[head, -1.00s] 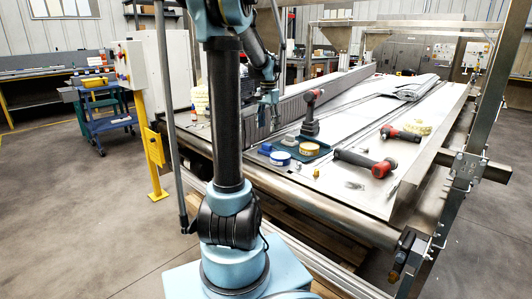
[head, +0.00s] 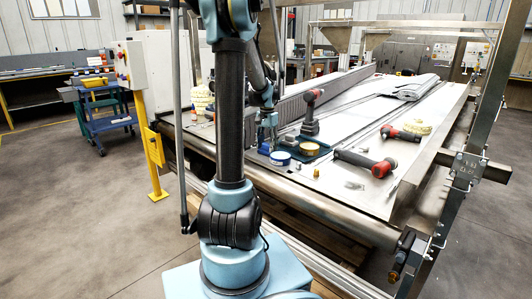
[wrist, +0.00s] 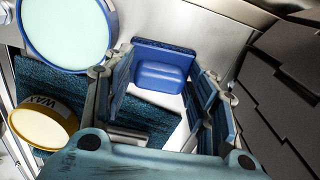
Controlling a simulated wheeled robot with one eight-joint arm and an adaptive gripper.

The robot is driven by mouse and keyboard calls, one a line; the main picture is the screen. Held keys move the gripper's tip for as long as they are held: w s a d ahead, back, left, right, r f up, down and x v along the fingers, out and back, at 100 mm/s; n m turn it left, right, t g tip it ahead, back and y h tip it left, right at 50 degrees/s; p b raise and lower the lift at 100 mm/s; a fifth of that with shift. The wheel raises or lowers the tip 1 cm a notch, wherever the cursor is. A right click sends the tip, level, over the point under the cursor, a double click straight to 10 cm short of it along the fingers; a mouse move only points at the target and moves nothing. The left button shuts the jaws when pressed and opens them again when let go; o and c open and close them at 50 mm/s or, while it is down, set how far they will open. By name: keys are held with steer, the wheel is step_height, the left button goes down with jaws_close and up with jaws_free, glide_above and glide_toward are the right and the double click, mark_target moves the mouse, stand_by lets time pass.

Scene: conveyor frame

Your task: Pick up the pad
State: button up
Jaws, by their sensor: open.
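The pad (wrist: 160,72) looks like a blue block with a moulded grip on a darker fuzzy base. In the wrist view it lies on the pale metal surface just beyond the space between my fingers. My gripper (wrist: 167,92) is open, with its blue-padded fingers to the left and right of that space. Nothing is held. In the head view my gripper (head: 267,133) points down at the near left of the conveyor table, and it mostly hides the pad there.
A teal mat (wrist: 45,83) is left of my fingers, with a yellow wax tin (wrist: 42,124) and a blue-rimmed tin (wrist: 68,28) close by. Dark overlapping slats (wrist: 285,80) stand at right. Power tools (head: 365,161) lie farther right on the table (head: 348,198).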

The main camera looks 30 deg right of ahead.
steer(key=c, duration=0.8)
step_height(320, 180, up, 10)
stand_by(0.4)
